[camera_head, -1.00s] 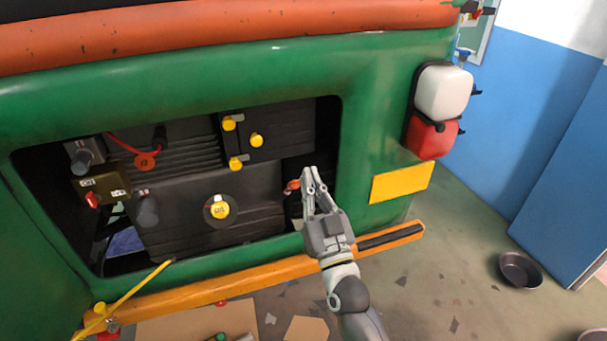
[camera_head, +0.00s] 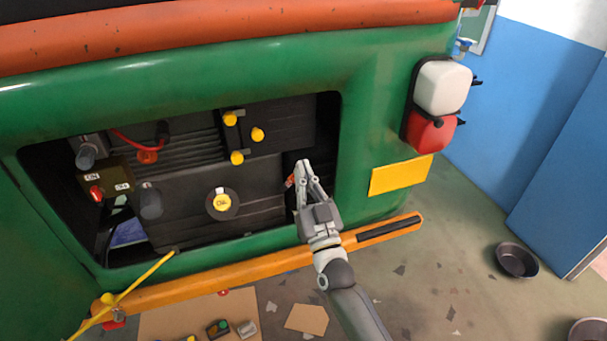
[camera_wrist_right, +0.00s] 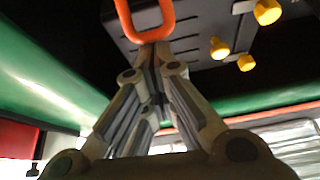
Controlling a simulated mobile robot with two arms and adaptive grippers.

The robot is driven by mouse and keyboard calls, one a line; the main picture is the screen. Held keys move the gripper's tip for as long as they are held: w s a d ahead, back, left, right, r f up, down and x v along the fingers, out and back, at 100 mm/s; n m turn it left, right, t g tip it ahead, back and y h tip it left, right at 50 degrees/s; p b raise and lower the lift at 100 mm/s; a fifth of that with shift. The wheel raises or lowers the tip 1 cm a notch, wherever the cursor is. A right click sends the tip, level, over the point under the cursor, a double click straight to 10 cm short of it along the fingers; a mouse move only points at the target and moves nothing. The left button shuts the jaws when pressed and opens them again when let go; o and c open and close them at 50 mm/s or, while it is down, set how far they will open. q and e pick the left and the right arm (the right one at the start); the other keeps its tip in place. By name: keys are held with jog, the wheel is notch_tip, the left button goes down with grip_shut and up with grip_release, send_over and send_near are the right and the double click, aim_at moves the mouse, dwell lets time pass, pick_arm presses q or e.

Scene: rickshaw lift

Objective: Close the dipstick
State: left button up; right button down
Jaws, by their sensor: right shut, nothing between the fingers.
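The dipstick's red-orange handle (camera_head: 290,181) shows at the right side of the open engine bay, just left of my right gripper's fingers. In the wrist view an orange loop handle (camera_wrist_right: 145,22) stands just beyond the fingertips. My right gripper (camera_head: 304,167) reaches into the bay opening with its fingers together and nothing between them. It also shows shut in the right wrist view (camera_wrist_right: 155,55). The fingers overlap the lower end of the loop, so I cannot tell whether they touch it. The rest of the dipstick is hidden. My left gripper is not in view.
The green body (camera_head: 362,130) frames the bay, with an orange bumper (camera_head: 235,277) below. A yellow oil cap (camera_head: 222,203), several yellow knobs and a red lever (camera_head: 96,193) are inside. A yellow rod (camera_head: 140,283) sticks out at lower left. A metal bowl (camera_head: 516,260) lies at right.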

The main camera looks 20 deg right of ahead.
jog(key=w+f+b, duration=0.6)
jog(key=f+b, duration=0.2)
jog(key=shift+w+a, duration=0.15)
jog(key=shift+w, duration=0.1)
jog(key=shift+r, duration=0.1)
